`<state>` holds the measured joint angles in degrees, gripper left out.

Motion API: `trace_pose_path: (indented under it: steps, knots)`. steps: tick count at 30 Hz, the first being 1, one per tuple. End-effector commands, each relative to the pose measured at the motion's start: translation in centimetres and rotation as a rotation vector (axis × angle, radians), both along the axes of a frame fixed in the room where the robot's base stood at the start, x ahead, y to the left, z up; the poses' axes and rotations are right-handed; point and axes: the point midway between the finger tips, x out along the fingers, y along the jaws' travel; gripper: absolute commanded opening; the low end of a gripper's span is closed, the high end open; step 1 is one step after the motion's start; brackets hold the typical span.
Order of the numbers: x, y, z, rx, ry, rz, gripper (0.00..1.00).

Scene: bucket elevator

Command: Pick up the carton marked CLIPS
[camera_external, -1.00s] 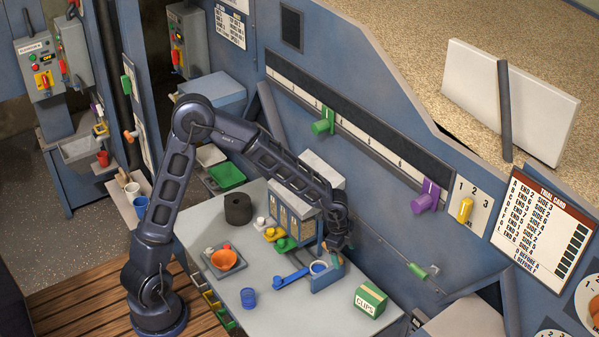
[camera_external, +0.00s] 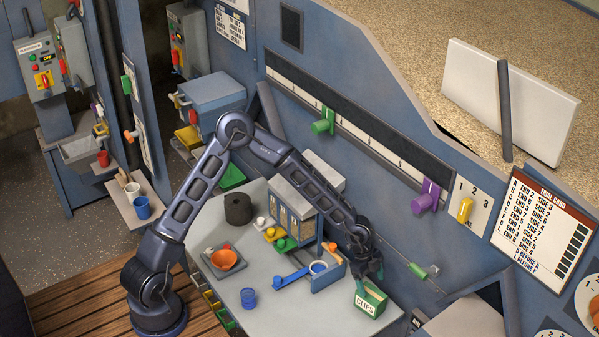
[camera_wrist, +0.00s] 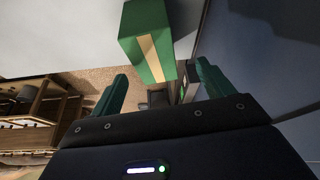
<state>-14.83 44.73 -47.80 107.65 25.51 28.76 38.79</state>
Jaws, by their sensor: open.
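The green carton marked CLIPS (camera_external: 367,306) stands on the grey worktop near its right end, with a pale band along its top. In the wrist view the carton (camera_wrist: 140,42) shows its green sides and tan strip in the upper middle. My gripper (camera_external: 370,273) is just above the carton's top, pointing down, and overlaps its back edge in the picture. In the wrist view my gripper (camera_wrist: 162,85) is open, its two teal fingers apart, with the carton's near end appearing in the gap between them. I cannot tell whether the fingers reach down past its sides.
A blue holder (camera_external: 328,276) with a round cup stands left of the carton, near a dispenser (camera_external: 293,212) with clear-fronted bins. The blue wall panel (camera_external: 395,262) rises close behind the carton.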

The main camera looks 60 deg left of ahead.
Motion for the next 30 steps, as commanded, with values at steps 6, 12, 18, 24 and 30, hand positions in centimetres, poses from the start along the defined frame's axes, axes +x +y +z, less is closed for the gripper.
trace_pose_path:
  steps: [6,12,18,24,30]
  knots:
    - [0.1,-0.7,-1.9,0.001,0.000,0.000,0.80]
    - [-0.3,-1.3,-3.5,0.002,0.001,-0.003,0.80]
    - [-0.5,-2.2,-6.0,0.001,0.001,-0.001,0.80]
    - [-0.3,-2.5,-6.7,0.000,-0.002,0.001,0.80]
    - [-0.3,-2.5,-6.7,0.000,-0.002,0.001,0.80]
